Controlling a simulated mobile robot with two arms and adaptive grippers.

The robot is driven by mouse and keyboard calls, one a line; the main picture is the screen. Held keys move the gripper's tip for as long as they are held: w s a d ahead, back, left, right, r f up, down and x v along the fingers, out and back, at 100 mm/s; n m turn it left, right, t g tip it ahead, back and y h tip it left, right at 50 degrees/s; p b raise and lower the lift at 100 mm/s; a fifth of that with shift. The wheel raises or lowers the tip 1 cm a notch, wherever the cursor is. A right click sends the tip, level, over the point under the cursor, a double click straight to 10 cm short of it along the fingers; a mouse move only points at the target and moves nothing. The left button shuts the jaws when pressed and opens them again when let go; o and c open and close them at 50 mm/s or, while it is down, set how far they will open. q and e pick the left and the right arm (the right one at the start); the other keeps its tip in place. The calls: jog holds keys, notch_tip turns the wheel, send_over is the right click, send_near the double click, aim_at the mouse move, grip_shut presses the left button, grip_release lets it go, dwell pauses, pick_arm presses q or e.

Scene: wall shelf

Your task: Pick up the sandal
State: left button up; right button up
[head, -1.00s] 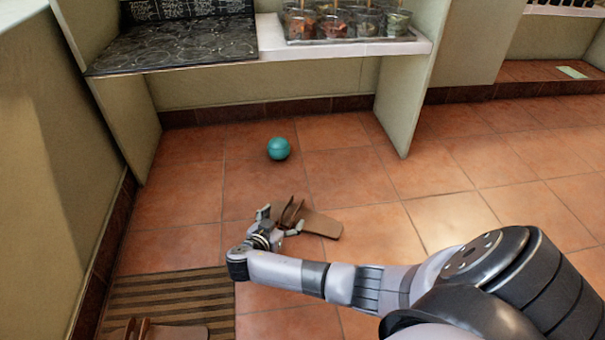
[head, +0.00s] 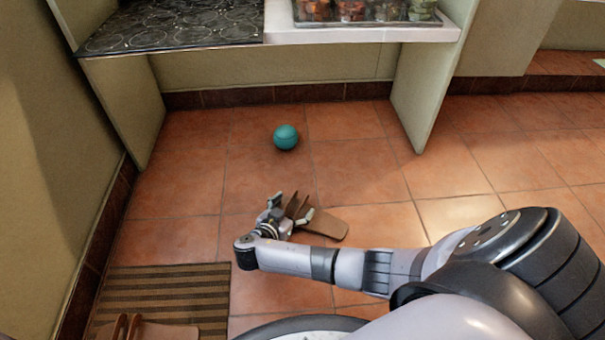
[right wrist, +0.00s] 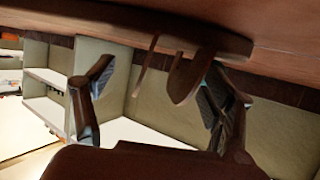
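A brown sandal (head: 328,222) lies on the tiled floor near the middle of the head view, with its straps standing up. My right gripper (head: 291,207) is at the strap end of this sandal, low over the floor. In the right wrist view the sandal (right wrist: 185,42) shows at the top, its straps reaching in between the two spread fingers of the right gripper (right wrist: 160,68). The fingers are open, with visible gaps to the straps. A second brown sandal (head: 155,331) lies on the striped mat at the lower left, partly cut off. My left gripper is out of view.
A striped mat (head: 165,289) lies at the lower left beside the wall. A teal ball (head: 286,136) rests on the floor beyond the sandal. A shelf unit (head: 360,35) with side panels stands behind. The floor to the right is clear.

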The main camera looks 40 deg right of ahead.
jog(key=c, duration=1.2)
